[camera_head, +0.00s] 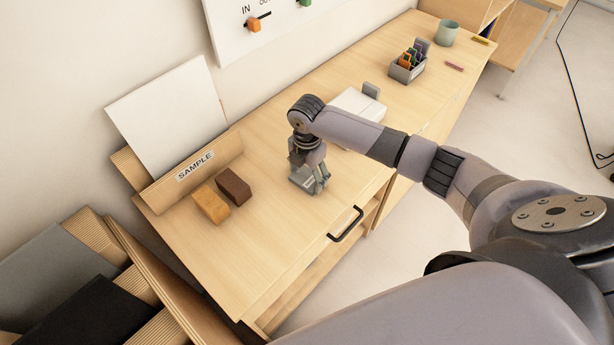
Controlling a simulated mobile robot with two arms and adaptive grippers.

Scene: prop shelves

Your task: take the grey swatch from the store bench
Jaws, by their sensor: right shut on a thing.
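My right gripper (318,186) points down over the wooden bench (262,243) and is shut on the grey swatch (300,182). The swatch is a small grey block, partly hidden by the fingers. It is at or just above the bench top; I cannot tell whether it touches. A dark brown block (234,187) and a yellow-orange block (210,204) lie side by side to its left, by the SAMPLE board (195,165). My left gripper is not in view.
Behind the arm are a white box-like thing (357,103), a grey holder with coloured cards (407,68) and a pale green cup (446,33). A white panel (170,113) leans on the wall. A black handle (346,224) juts from the bench front. The bench's near end is clear.

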